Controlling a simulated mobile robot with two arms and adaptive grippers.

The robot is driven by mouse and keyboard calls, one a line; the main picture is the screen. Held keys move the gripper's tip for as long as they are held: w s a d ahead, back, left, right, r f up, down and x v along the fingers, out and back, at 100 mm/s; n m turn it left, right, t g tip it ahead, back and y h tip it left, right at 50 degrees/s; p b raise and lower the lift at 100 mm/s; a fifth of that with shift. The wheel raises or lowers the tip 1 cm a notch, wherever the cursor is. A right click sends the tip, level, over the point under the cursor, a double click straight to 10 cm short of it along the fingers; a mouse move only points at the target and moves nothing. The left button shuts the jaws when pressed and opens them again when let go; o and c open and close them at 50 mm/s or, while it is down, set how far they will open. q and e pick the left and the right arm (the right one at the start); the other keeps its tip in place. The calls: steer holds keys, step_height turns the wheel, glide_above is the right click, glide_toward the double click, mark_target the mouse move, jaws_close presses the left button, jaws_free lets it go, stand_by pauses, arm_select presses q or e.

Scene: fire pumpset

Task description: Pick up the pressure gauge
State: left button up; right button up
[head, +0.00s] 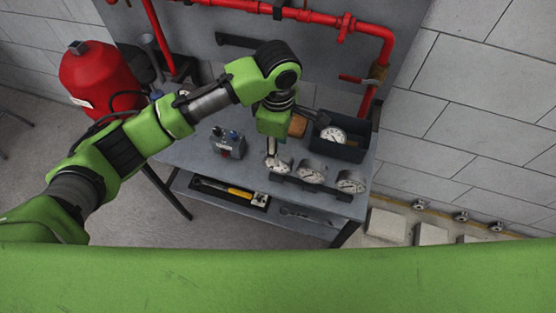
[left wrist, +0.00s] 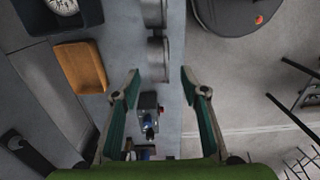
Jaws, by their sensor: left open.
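Three round pressure gauges with white dials stand in a row on a dark rack at the table's front edge: a left one (head: 278,164), a middle one (head: 311,173) and a right one (head: 350,182). Another gauge (head: 333,135) lies in a dark bin; its dial also shows in the left wrist view (left wrist: 62,8). My left gripper (head: 271,156) points down at the left gauge and partly covers it. Contact cannot be told.
Red pipes (head: 310,15) run along the back panel. A red tank (head: 98,78) stands at left. A lower shelf holds a hammer (head: 225,189).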

mark_target(279, 166)
arm_select(q)
steer(key=shift+f, duration=0.35)
step_height(279, 166, down, 4)
steer(key=shift+w+r+p, duration=0.1)
steer(key=shift+r+p, duration=0.05)
steer(key=shift+p, duration=0.6)
steer(key=shift+f, duration=0.55)
jaws_close()
arm_select(e)
steer(key=shift+w+a+r, duration=0.1)
steer(key=shift+w+r, duration=0.4)
steer(key=shift+r, duration=0.25)
